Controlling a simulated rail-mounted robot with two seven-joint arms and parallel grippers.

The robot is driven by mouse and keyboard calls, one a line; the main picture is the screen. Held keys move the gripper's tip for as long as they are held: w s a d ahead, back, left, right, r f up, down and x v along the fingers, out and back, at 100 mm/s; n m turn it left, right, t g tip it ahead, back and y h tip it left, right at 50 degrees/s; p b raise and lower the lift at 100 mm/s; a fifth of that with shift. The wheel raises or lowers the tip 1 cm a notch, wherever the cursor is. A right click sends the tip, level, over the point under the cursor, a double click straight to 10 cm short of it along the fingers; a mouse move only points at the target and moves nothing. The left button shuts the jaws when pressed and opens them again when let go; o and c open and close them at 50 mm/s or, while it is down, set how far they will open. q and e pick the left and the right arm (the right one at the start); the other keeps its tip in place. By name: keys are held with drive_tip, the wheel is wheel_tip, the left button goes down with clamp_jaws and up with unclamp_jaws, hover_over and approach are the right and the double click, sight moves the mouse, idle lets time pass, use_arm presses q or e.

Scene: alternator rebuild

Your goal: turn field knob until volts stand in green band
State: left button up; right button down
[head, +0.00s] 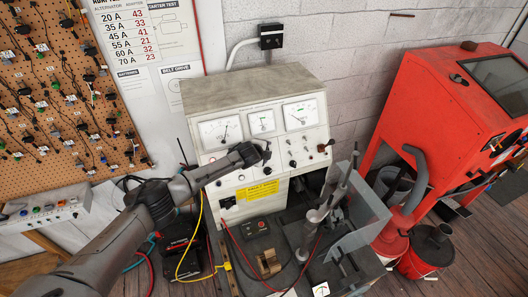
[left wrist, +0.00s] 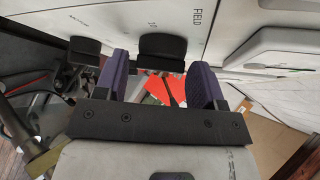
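The cream test bench (head: 240,97) carries three white dial meters on its front: a left one (head: 220,131), a smaller middle one (head: 262,122) and a right one (head: 300,114). Their scales and any green band are too small to read surely. My left gripper (head: 262,152) is at the panel below the meters. In the left wrist view its purple fingertips (left wrist: 158,82) are apart, with a black knob (left wrist: 162,48) between them and gaps on both sides. The word FIELD (left wrist: 197,17) is printed beside that knob. My gripper hides this part of the panel in the head view. My right gripper is not in view.
Another black knob (left wrist: 85,46) sits close beside the left finger. A clear guard (head: 368,215) and metal fixture stand at the bench's right. A yellow label (head: 258,190) and loose cables lie below the panel. A red cabinet (head: 425,100) stands right.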

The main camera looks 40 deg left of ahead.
use_arm(q)
drive_tip(key=shift+o, duration=0.9)
drive_tip(key=shift+s, duration=0.1)
drive_tip(key=shift+s+r, duration=0.15)
drive_tip(key=b+v, duration=0.3)
drive_tip(key=v, duration=1)
drive_tip(key=shift+r, duration=0.2)
drive_tip(key=shift+d, duration=0.15)
